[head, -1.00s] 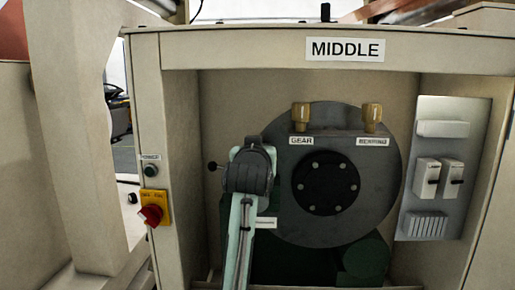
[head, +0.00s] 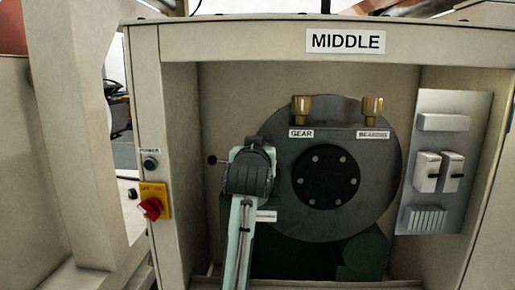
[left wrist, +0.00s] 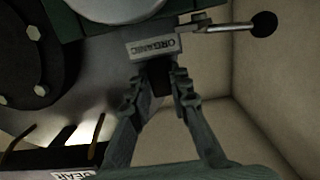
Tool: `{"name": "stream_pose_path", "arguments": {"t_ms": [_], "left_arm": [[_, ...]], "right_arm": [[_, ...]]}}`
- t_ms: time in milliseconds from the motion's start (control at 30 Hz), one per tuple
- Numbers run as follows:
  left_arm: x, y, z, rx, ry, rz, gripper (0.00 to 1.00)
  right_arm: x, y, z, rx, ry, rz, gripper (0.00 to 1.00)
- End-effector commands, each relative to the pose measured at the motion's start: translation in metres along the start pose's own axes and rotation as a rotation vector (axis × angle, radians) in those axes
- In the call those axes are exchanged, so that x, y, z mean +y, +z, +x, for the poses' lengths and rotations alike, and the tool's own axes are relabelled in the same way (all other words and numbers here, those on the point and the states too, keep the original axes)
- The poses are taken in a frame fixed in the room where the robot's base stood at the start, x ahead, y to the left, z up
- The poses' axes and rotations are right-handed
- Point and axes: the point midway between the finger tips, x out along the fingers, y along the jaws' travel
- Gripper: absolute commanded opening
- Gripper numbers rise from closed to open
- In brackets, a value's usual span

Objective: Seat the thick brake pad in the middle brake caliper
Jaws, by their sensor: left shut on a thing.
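In the left wrist view my left gripper (left wrist: 161,84) is shut on a small dark piece, the thick brake pad (left wrist: 160,78), mostly hidden by the fingers. Just beyond the fingertips is a pale block lettered ORGANIC (left wrist: 153,46); I cannot tell which part carries it. A metal lever with a black ball knob (left wrist: 263,24) is beside it, near the middle brake caliper. The knob also shows in the head view (head: 211,160). There my arm hides most of the caliper and the fingertips, left of the disc's hub. Whether the pad is inside the caliper cannot be told. My right gripper is not in view.
The grey disc (head: 380,175) with a black bolted hub (head: 326,177) stands right of my arm, inside a beige cabinet labelled MIDDLE (head: 345,41). Two brass fittings (head: 301,108) are above it. A panel (head: 441,165) is on the right; a red switch (head: 151,208) is on the left post.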

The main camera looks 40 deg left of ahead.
Motion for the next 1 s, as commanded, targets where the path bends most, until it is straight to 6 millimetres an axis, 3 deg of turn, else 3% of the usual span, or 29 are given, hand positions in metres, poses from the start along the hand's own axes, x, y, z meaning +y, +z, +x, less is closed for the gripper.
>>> {"name": "stream_pose_path", "arguments": {"t_ms": [1000], "left_arm": [[-0.0001,0.0077,0.0007,0.002,0.0,0.0,0.0]], "right_arm": [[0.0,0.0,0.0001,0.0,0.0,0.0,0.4]]}}
